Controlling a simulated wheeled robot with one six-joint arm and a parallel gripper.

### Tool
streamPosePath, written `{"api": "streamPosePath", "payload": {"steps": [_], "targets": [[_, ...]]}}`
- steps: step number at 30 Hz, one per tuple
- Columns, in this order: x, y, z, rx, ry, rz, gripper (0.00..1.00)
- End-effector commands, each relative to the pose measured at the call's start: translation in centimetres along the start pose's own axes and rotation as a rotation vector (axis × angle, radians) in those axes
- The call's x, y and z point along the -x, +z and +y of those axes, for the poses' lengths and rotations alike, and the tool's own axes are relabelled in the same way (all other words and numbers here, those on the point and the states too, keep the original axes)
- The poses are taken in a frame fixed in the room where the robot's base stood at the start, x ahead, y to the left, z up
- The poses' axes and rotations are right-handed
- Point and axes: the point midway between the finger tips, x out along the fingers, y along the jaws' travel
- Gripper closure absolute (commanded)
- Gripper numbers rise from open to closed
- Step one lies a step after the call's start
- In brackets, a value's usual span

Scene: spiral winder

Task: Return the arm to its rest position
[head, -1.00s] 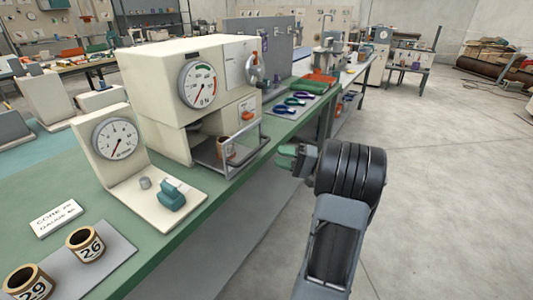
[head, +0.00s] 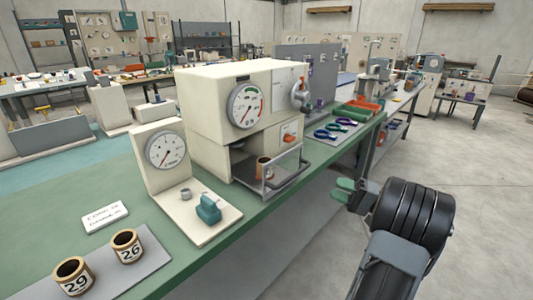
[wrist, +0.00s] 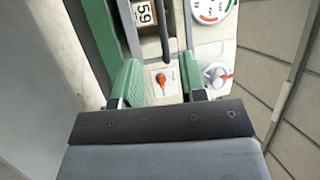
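My arm is held out past the front edge of the green bench, at the right of the head view. My gripper (head: 345,192) points toward the bench, with its green fingertips in the air beside the edge. In the wrist view my gripper (wrist: 160,85) has its two green-padded fingers spread apart with nothing between them. The cream winder (head: 225,110) stands on the bench to the left of my gripper. Through the wrist view its red knob (wrist: 161,78) and crank (wrist: 216,74) show beyond the fingers.
A core marked 59 (wrist: 145,13) sits in the winder's opening, behind a guard bar (head: 290,175). A gauge stand (head: 165,150) and cores marked 29 (head: 73,277) and 26 (head: 126,246) are on the bench (head: 50,205). The concrete floor (head: 480,190) at the right is clear.

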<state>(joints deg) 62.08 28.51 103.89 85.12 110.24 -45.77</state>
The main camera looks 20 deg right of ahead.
Motion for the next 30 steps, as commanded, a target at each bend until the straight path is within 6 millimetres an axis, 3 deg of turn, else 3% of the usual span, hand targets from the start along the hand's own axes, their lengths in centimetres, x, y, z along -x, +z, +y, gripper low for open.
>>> {"api": "streamPosePath", "payload": {"steps": [6,9,12,16,20,24,30], "targets": [[0.0,-0.3,0.4,-0.051,0.021,0.015,0.61],[0.2,0.2,3.5,-0.206,0.157,0.033,0.61],[0.3,2.7,7.0,-0.389,0.379,0.034,0.61],[-2.2,8.0,7.8,-0.502,0.784,-0.044,0.61],[-4.7,13.5,5.6,-0.380,1.208,-0.142,0.61],[-6.9,17.3,1.2,-0.045,1.511,-0.231,0.61],[-10.9,21.1,-5.4,0.461,1.608,-0.370,0.61]]}}
